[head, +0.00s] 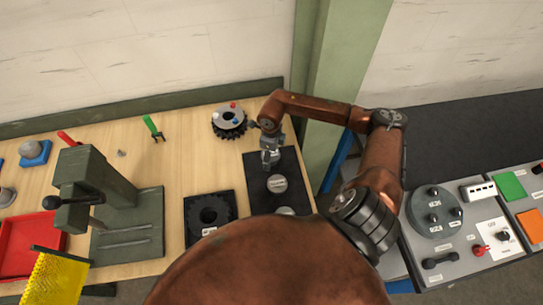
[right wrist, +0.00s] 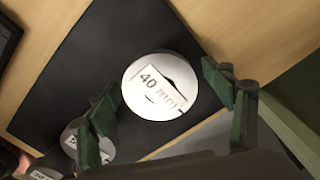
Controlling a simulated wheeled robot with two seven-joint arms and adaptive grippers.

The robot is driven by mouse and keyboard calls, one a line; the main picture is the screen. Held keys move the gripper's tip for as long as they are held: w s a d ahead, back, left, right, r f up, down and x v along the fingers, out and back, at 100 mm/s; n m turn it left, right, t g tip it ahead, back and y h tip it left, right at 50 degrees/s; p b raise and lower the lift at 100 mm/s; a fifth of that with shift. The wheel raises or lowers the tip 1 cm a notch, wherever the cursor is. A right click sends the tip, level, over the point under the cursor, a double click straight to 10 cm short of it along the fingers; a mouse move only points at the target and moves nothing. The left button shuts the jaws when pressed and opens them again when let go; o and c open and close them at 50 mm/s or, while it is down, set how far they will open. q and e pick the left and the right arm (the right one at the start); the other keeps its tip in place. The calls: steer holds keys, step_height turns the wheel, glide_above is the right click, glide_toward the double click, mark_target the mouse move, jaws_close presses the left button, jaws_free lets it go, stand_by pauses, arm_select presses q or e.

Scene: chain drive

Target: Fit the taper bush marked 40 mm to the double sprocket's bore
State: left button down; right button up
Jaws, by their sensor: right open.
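The taper bush marked 40 mm (right wrist: 150,103) is a pale round piece with a white label, lying on a black mat (right wrist: 75,75). The bush also shows in the head view (head: 277,184). My right gripper (right wrist: 168,98) is open above it, with one finger to each side and the bush not gripped. In the head view the right gripper (head: 270,157) is just behind the bush. A dark toothed sprocket (head: 196,214) with an open bore lies on a dark plate left of the mat; I cannot tell if it is double. My left gripper is not in view.
Another bush (right wrist: 70,140) lies on the mat, partly behind a finger. A toothed wheel with a pale face (head: 229,113) stands at the back. A green press (head: 85,180), red tray (head: 20,243) and yellow mesh panel (head: 52,280) are left. A green post (head: 335,80) rises behind my arm.

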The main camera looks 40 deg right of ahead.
steer(key=shift+f, duration=0.1)
steer(key=shift+c, duration=0.2)
steer(key=c, duration=1.7)
steer(key=shift+c, duration=0.5)
